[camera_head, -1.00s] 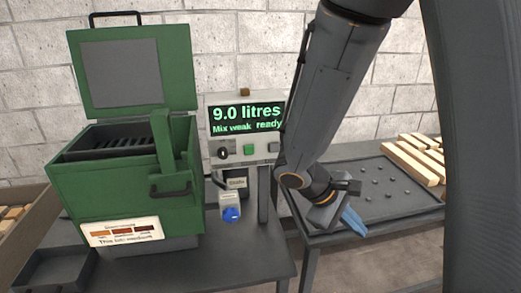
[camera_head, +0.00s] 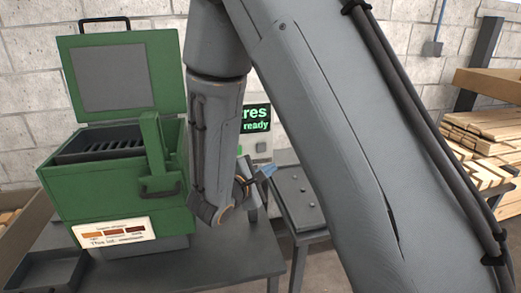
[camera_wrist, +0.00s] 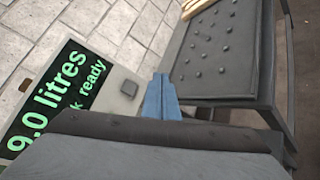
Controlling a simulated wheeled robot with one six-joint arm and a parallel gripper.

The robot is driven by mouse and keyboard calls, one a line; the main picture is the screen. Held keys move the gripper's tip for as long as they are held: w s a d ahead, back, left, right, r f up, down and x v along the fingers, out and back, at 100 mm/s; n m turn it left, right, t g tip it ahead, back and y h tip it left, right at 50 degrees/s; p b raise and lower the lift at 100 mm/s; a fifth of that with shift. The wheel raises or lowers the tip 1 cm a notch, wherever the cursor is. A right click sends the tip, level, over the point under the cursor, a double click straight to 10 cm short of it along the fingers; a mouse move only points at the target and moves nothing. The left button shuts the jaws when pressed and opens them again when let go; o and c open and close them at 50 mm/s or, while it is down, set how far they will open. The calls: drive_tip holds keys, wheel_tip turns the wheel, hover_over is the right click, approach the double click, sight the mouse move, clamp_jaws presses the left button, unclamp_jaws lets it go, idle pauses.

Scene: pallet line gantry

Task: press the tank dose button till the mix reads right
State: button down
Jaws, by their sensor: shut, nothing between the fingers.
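The control panel's green-lettered display (camera_head: 256,118) is partly hidden behind my arm in the head view. In the wrist view the display (camera_wrist: 52,100) reads "9.0 litres", with "k ready" below. In the head view my gripper (camera_head: 268,171) is below the button. I cannot tell whether it touches the panel.
A green box (camera_head: 110,190) with a raised lid stands left, its swatch label (camera_head: 122,231) reading "This lot: medium". A dark studded table (camera_head: 300,200) is right of the panel. Stacked timber (camera_head: 485,135) lies far right. My arm hides much of the middle.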

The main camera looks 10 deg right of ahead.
approach(266, 149)
drive_tip(key=d+f, duration=0.2)
drive_tip(key=d, duration=0.2)
drive_tip(key=shift+w+r+b, duration=0.15)
drive_tip(key=shift+w+b, duration=0.55)
drive_tip(key=shift+w, duration=0.45)
idle(1.3)
drive_tip(key=shift+w+b, duration=0.4)
drive_tip(key=shift+w+b, duration=0.3)
drive_tip(key=shift+w, duration=0.25)
idle(0.6)
drive_tip(key=shift+s, duration=0.95)
